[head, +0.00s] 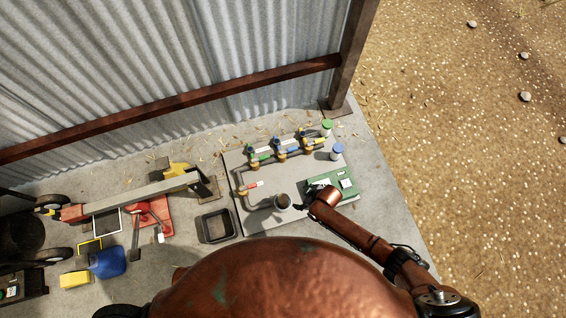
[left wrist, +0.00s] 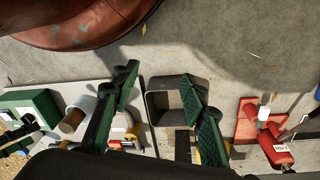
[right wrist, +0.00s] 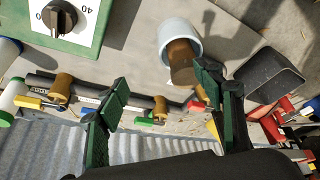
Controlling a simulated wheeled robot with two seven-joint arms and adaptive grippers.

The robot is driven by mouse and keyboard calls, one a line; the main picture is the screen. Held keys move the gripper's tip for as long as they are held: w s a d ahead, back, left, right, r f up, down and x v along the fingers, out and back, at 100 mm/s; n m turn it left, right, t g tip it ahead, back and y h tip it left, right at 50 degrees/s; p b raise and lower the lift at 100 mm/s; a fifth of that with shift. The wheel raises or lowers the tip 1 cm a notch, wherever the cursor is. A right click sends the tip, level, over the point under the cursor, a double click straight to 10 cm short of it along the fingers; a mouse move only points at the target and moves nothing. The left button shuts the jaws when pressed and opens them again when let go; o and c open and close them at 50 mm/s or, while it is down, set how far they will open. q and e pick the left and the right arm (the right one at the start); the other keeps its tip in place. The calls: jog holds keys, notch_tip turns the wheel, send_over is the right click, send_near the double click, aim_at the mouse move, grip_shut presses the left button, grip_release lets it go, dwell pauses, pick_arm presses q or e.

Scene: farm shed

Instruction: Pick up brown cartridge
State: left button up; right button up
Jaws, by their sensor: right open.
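The brown cartridge (right wrist: 183,62) is a cylinder with a whitish cup-like part (right wrist: 178,38) around one end. In the head view the cartridge (head: 283,201) is small and dark at the front of a grey board. It also shows in the left wrist view (left wrist: 71,121). My right gripper (right wrist: 162,85) is open and empty, with one finger close to the cartridge in the picture; contact cannot be told. In the head view my right gripper (head: 314,189) is over the green box, right of the cartridge. My left gripper (left wrist: 158,84) is open and empty.
A green box with a dial (head: 347,181) lies right of the cartridge. Pipes with coloured valves (head: 280,147) run along the board's back. A black bin (head: 216,226) stands left, with a red jack (head: 152,214) beyond. A corrugated wall (head: 200,60) closes the back.

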aim_at(284, 199)
pick_arm(q)
notch_tip(284, 199, up, 5)
jog(key=b, duration=0.3)
pick_arm(e)
jog(key=a+n, duration=0.1)
jog(key=a, duration=0.1)
jog(key=a+n+g, duration=0.1)
jog(key=a, duration=0.1)
jog(key=a+f+n, duration=0.1)
jog(key=a, duration=0.1)
jog(key=shift+s+a+b, duration=0.15)
jog(key=shift+b, duration=0.25)
jog(key=shift+b+x, duration=0.55)
jog(key=shift+x, duration=0.45)
jog(key=b+x, duration=0.3)
jog(key=x, duration=0.1)
jog(key=shift+f, duration=0.3)
jog(key=shift+a+f+y+b, duration=0.2)
jog(key=shift+f+y+b, duration=0.1)
jog(key=shift+b, duration=0.15)
pick_arm(q)
jog(key=w+d+f+t+h, duration=0.2)
jog(key=w+d+f+t, duration=0.2)
jog(key=w+d+f, duration=0.2)
jog(key=w+f, duration=0.2)
jog(key=w, duration=0.1)
jog(key=shift+d+t, duration=0.3)
jog(key=shift+d, duration=0.1)
pick_arm(e)
jog(key=shift+r, duration=0.1)
